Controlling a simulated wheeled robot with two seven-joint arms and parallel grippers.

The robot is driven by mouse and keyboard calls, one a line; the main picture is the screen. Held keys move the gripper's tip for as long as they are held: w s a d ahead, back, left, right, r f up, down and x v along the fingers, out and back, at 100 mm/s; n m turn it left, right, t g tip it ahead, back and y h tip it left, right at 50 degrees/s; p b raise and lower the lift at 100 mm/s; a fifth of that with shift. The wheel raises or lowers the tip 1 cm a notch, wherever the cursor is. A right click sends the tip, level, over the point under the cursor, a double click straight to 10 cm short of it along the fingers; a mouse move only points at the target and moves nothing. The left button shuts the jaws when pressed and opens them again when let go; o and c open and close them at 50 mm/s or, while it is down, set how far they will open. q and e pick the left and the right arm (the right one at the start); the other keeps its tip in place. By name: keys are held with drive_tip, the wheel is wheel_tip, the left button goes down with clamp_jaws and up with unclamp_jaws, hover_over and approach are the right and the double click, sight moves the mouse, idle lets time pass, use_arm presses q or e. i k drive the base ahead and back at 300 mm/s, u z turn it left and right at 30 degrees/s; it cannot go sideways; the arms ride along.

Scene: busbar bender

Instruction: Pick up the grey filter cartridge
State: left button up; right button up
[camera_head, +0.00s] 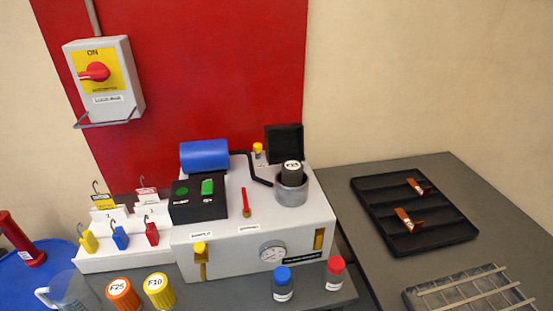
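A dark grey cylinder with a white label on its top, apparently the grey filter cartridge (292,170), stands upright in a round grey cup (291,193) on the white machine (255,225). Its lower part is hidden in the cup. The print on its label is too small to read surely. An orange-capped cartridge (123,296) and a yellow-capped cartridge (159,291) stand at the front left of the machine. Neither of my grippers is in view.
A black raised lid (284,142) stands behind the cup, and a black hose (256,169) runs close to its left. Blue-capped (283,286) and red-capped (335,274) bottles stand in front. A black tray (458,238) and a wire rack (475,295) lie on the right.

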sight(292, 171)
drive_tip(key=z, duration=0.15)
drive_tip(key=k, duration=0.6)
drive_tip(key=u, duration=1.15)
drive_tip(key=i, duration=0.5)
drive_tip(key=z, duration=1.25)
